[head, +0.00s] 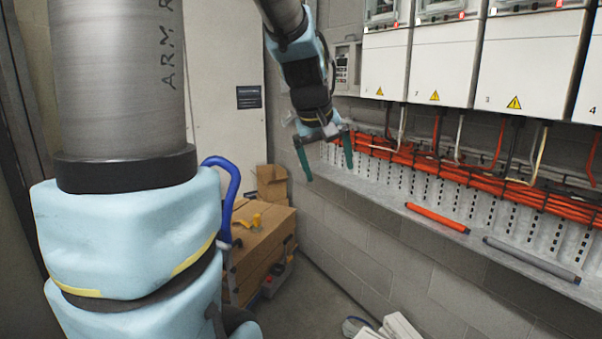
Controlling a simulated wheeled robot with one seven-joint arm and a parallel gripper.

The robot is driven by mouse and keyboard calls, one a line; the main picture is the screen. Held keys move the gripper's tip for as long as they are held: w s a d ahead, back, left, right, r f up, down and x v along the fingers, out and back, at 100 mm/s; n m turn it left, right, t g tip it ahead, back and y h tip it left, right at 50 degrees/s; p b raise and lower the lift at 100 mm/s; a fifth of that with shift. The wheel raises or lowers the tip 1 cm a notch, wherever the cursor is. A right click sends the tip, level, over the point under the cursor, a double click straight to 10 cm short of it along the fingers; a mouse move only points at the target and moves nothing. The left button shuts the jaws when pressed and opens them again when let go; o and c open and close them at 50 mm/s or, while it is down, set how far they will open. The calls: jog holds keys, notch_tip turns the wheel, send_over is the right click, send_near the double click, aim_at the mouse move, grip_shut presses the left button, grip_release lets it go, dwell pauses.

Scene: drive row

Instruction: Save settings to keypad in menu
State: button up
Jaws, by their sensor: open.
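A small grey control box with a keypad (342,68) is mounted on the wall, left of the white drive cabinets. Its keys and any display are too small to read. My gripper (329,172) hangs below it, pointing down, with its two green fingers spread apart and nothing between them. It is apart from the keypad in the picture, and my arm partly covers the box's left side.
White drives (530,60) with yellow warning labels line the right wall. Orange cables (450,170) run below them. A ledge holds an orange tube (437,217) and a grey tube (530,259). A cart with cardboard boxes (262,240) stands lower left of the gripper.

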jog(key=s+a+f+m+g+y, duration=0.2)
jog(key=s+a+f+g, duration=0.1)
jog(key=s+a+f, duration=0.8)
notch_tip(320, 180, down, 4)
jog(key=shift+s+a+r+m+y, duration=0.1)
jog(key=shift+s+a+m+y, duration=0.25)
jog(key=shift+a, duration=0.4)
jog(key=shift+c, duration=0.2)
grip_shut()
